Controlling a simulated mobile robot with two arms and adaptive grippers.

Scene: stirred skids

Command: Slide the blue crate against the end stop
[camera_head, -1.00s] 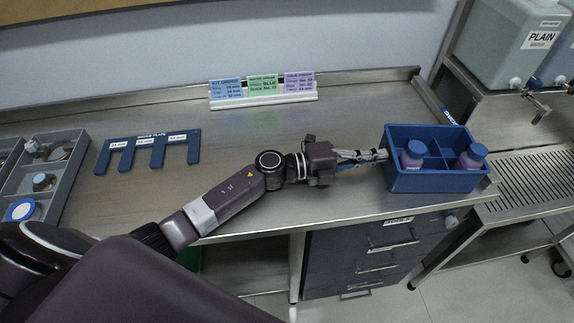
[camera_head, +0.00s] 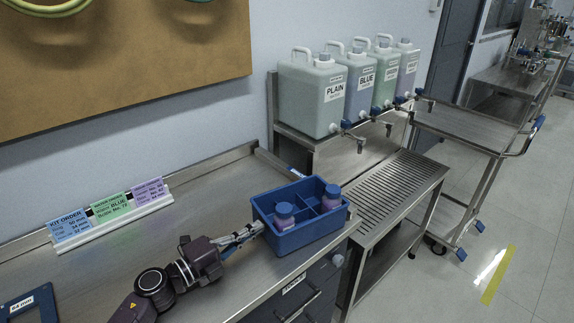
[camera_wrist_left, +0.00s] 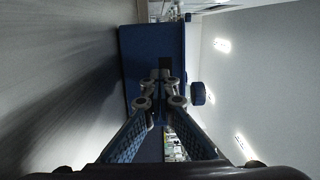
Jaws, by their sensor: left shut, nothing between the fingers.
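The blue crate (camera_head: 291,240) stands upright at the right end of the steel bench (camera_head: 215,292). Two bottles with blue caps (camera_head: 284,211) (camera_head: 332,192) stand in separate compartments. My left gripper (camera_head: 257,229) is shut and empty, its fingertips at the crate's left wall; I cannot tell whether they press on it. In the left wrist view the shut fingertips (camera_wrist_left: 164,92) are in front of the crate's blue wall (camera_wrist_left: 142,60).
A sign holder (camera_head: 118,219) with three cards stands along the back of the bench. Right of the bench are a slatted steel stand (camera_head: 393,187), several water containers (camera_head: 313,93) on a shelf, and a trolley (camera_head: 458,124). Yellow tape (camera_head: 497,276) marks the floor.

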